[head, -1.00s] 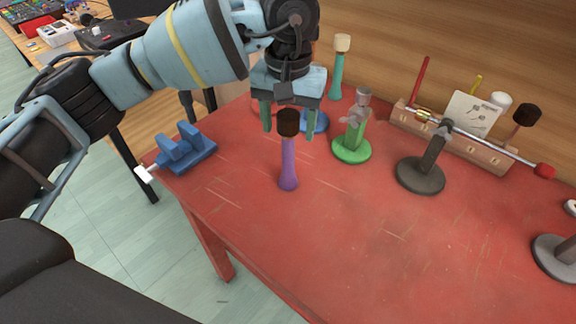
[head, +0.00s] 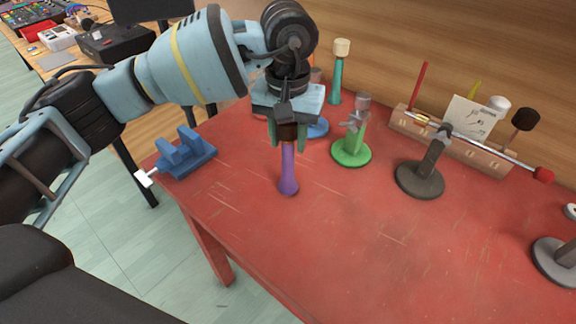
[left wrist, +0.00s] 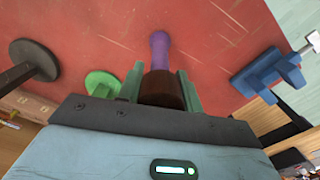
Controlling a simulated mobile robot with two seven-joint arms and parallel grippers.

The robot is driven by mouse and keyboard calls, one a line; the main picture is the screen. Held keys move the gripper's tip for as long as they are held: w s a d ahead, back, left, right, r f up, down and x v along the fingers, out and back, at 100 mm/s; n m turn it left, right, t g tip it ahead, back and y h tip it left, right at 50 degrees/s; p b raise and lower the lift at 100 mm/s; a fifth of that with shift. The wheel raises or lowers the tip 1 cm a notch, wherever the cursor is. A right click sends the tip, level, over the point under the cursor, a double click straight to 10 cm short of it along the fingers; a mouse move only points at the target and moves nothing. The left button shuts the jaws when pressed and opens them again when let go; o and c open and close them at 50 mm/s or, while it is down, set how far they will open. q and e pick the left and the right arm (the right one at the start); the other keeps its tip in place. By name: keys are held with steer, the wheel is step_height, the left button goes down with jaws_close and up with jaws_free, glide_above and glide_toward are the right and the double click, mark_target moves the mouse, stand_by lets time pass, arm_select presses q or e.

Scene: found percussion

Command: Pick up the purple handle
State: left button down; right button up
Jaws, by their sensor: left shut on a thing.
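The purple handle (head: 288,170) stands upright on the red table, with a dark brown head at its top. It also shows in the left wrist view (left wrist: 159,50), its brown head (left wrist: 161,90) between the fingers. My left gripper (head: 288,136) points down from above and is shut on the brown head of the purple handle, one green finger on each side. The handle's foot appears to be at the table surface; I cannot tell whether it touches. My right gripper is not in view.
A blue clamp (head: 184,153) sits at the table's left edge. Behind and right are a green stand (head: 351,152), a teal handle (head: 337,75) and a dark stand (head: 420,180) bearing a rod. A wooden rack (head: 480,153) stands along the wall. The front table area is clear.

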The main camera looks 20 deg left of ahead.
arm_select(q)
steer(key=shift+r, duration=0.1)
steer(key=shift+r, duration=0.5)
step_height(320, 180, up, 2)
steer(key=shift+r, duration=0.1)
steer(key=s+d+b, duration=0.1)
steer(key=s+d, duration=0.3)
steer(key=s, duration=0.3)
steer(key=s+d+r, duration=0.1)
steer(key=s+d, duration=0.2)
steer(key=s, duration=0.4)
steer(key=shift+d+r+b, duration=0.3)
steer(key=shift+d+b, duration=0.1)
